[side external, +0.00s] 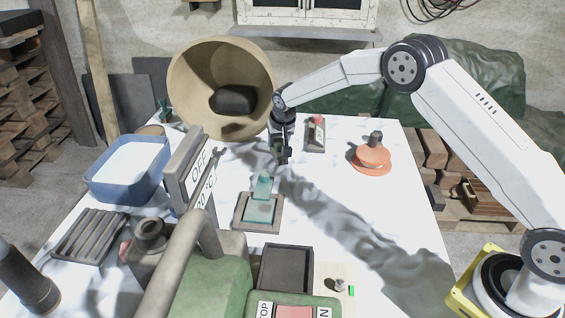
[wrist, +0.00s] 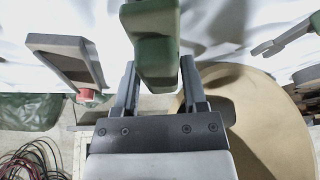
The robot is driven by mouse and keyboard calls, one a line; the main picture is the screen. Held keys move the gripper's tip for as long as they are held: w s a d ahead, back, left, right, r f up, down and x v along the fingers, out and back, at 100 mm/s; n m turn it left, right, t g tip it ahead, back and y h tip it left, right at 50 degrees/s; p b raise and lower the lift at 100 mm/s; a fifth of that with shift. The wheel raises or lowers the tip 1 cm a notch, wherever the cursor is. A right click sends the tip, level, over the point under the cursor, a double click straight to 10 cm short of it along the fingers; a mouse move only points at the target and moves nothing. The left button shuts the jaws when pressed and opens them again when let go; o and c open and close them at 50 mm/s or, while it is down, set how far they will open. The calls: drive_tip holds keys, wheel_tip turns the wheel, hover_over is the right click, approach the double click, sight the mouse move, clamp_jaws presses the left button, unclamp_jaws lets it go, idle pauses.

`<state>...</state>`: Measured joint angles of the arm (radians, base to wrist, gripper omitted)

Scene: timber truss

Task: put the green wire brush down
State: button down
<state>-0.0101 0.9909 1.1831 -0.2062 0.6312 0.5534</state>
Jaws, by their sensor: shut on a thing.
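My gripper (side external: 281,152) hangs over the white table at its back middle, in front of the large tan tub. It is shut on the green wire brush (wrist: 156,60), whose green body sits between the two fingers in the wrist view. In the side view the brush (side external: 279,146) is small and dark, mostly hidden by the fingers. I cannot make out its bristles. The brush appears to be held above the table, but the exact gap below it is unclear.
The tan tub (side external: 190,75) lies tilted behind. A red-topped grey block (side external: 316,136) and an orange knobbed object (side external: 371,158) stand to the right. A teal item (side external: 262,207) rests in a small tray in front. The table's right front is largely clear.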

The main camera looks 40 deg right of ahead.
drive_tip(key=shift+f, duration=0.5)
drive_tip(key=shift+f, duration=0.2)
drive_tip(key=shift+c, duration=0.7)
unclamp_jaws()
drive_tip(key=shift+s+r, duration=0.15)
drive_tip(key=shift+r, duration=0.5)
drive_tip(key=v, duration=1.1)
drive_tip(key=shift+s, duration=0.1)
